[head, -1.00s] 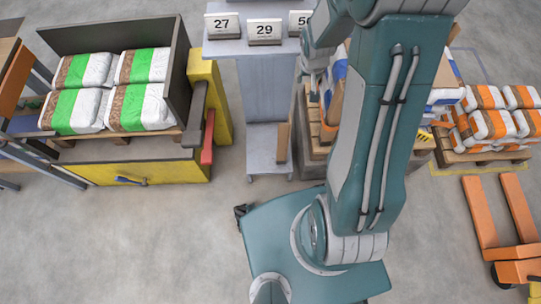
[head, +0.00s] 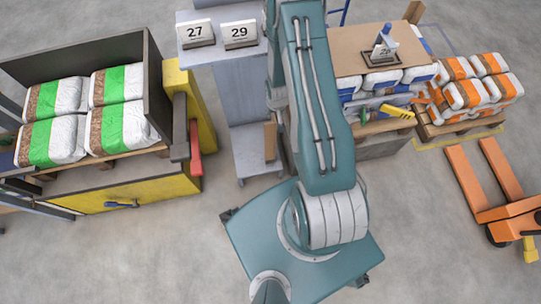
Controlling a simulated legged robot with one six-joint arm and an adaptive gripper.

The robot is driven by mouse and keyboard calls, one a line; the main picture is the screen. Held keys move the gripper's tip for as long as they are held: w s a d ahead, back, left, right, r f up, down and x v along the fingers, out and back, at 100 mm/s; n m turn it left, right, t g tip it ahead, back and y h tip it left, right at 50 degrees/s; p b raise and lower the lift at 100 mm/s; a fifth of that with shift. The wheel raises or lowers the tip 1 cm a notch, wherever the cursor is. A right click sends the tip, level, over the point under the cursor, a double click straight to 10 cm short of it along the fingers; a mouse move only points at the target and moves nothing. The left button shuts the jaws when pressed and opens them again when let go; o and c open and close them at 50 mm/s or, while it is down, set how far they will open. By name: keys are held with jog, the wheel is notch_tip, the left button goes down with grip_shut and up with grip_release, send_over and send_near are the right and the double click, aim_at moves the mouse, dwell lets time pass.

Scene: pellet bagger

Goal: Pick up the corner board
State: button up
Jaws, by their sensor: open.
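A narrow brown upright board (head: 270,141), which looks like the corner board, stands on the low shelf of the grey stand, just left of my arm. Its right side is close to my arm in the picture, and I cannot tell whether anything touches it. Another brown upright piece (head: 413,12) shows at the back of the middle pallet stack. My arm crosses the middle of the view and hides part of the stand. My gripper is not visible; I see nothing held.
The grey stand (head: 246,95) carries number cards 27 (head: 195,34) and 29 (head: 240,35). A dark bin (head: 75,48) with green-white bags is left. A cardboard-topped pallet stack (head: 350,38), orange-white bags (head: 470,95) and an orange pallet jack (head: 505,195) are right.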

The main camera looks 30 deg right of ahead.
aim_at(274, 118)
jog(key=f, duration=0.4)
jog(key=w+f, duration=0.1)
jog(key=f, duration=0.1)
jog(key=shift+d+f, duration=0.1)
jog(key=shift+f, duration=0.05)
jog(key=shift+w+f, duration=0.1)
jog(key=shift+f, duration=0.15)
jog(key=shift+d+f, duration=0.1)
jog(key=shift+d, duration=0.15)
jog(key=c, duration=0.6)
jog(key=shift+a, duration=0.15)
grip_shut()
